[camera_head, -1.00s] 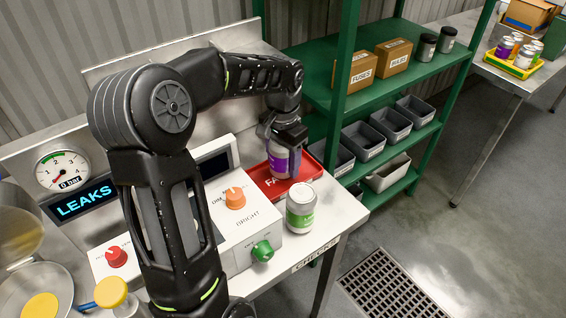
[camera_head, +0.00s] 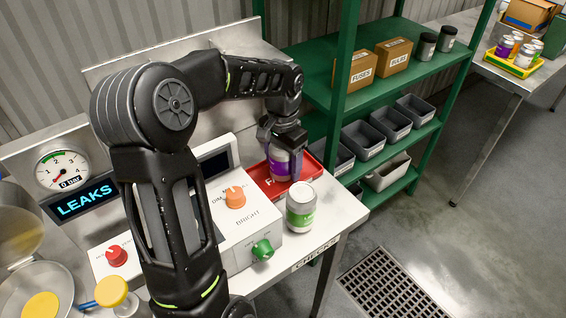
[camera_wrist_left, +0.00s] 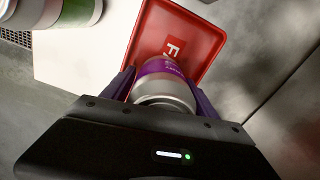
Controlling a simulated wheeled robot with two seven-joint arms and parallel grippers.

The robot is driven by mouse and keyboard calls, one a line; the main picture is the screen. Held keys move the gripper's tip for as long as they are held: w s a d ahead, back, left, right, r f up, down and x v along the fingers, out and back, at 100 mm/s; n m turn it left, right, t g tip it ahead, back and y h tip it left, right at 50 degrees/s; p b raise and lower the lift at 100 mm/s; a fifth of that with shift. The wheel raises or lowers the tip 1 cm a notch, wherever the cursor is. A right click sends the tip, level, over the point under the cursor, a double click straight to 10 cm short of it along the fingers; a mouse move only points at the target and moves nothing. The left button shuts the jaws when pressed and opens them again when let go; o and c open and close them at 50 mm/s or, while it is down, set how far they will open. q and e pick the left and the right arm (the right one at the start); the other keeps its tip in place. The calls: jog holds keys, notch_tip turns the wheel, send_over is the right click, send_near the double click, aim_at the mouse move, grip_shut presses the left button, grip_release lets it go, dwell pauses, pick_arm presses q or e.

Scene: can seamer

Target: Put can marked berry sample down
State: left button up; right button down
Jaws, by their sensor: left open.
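The can with the purple label (camera_head: 281,162), which I take to be the berry sample, stands in the red tray (camera_head: 313,168) at the right end of the bench. My left gripper (camera_head: 284,150) is around the top of this can with its jaws open. In the left wrist view the silver can end (camera_wrist_left: 163,92) sits between the two fingers (camera_wrist_left: 163,100), with the red tray (camera_wrist_left: 150,35) beyond it. The can's writing is too small to read. My right gripper is not in view.
A green-labelled can (camera_head: 301,208) stands on the bench in front of the tray. The machine with orange and green knobs (camera_head: 243,222) is to its left. A green shelf (camera_head: 345,98) with boxes and grey bins stands behind. Free floor lies at the right.

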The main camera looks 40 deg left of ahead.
pick_arm(q)
notch_tip(320, 180, up, 12)
dwell(0.4)
dwell(0.8)
